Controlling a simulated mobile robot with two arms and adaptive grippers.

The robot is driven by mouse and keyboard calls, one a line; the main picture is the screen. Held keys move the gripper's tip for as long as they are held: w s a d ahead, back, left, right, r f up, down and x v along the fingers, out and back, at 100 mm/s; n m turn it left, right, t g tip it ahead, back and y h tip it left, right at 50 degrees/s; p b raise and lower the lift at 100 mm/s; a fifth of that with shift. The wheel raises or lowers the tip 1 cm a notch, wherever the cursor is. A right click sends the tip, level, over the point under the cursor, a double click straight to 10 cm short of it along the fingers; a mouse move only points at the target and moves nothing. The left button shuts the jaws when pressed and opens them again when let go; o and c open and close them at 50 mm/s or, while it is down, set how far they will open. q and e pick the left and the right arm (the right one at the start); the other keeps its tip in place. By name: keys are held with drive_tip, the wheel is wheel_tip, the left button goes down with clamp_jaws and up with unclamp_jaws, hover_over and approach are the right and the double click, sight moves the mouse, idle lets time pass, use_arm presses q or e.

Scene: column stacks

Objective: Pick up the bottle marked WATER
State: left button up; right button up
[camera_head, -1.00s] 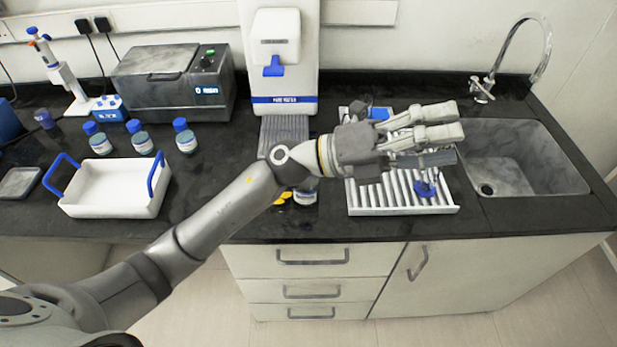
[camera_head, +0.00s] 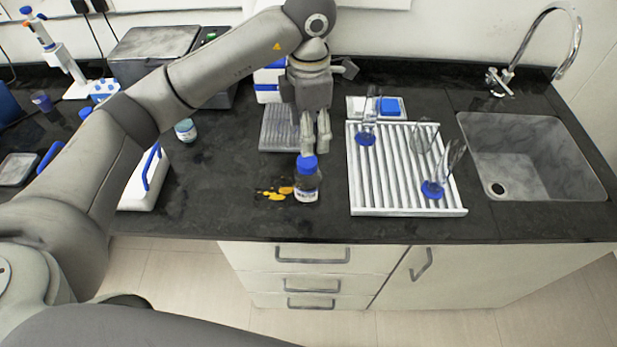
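A bottle with a blue cap and a pale label (camera_head: 307,187) stands upright near the counter's front edge, left of the drying rack. Its label is too small to read. Another blue-capped bottle (camera_head: 185,131) stands further back on the left. A further blue cap (camera_head: 85,114) shows partly behind my arm. Which bottle is marked WATER cannot be read. My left gripper (camera_head: 315,140) points down just behind and above the front bottle's cap. Its fingers look close together, but their gap and any contact are unclear. My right gripper is out of view.
Yellow spots (camera_head: 275,193) lie on the counter beside the front bottle. A slatted white rack (camera_head: 400,211) holds glassware to the right, before the sink (camera_head: 535,160). A white tray (camera_head: 138,196) is partly hidden by my arm.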

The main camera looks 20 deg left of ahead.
sight(307, 160)
use_arm(q)
wheel_tip(307, 160, down, 5)
drive_tip(key=shift+s+r+p, duration=0.15)
drive_tip(key=shift+p, duration=0.55)
drive_tip(key=shift+f+p, duration=0.45)
drive_tip(key=shift+f, duration=0.05)
drive_tip(key=f+p, duration=0.1)
drive_tip(key=f, duration=0.1)
drive_tip(key=f+p, duration=0.1)
drive_tip(key=f, duration=0.1)
drive_tip(key=shift+a, duration=0.2)
drive_tip(key=shift+f, duration=0.3)
drive_tip(key=shift+r, duration=0.1)
clamp_jaws()
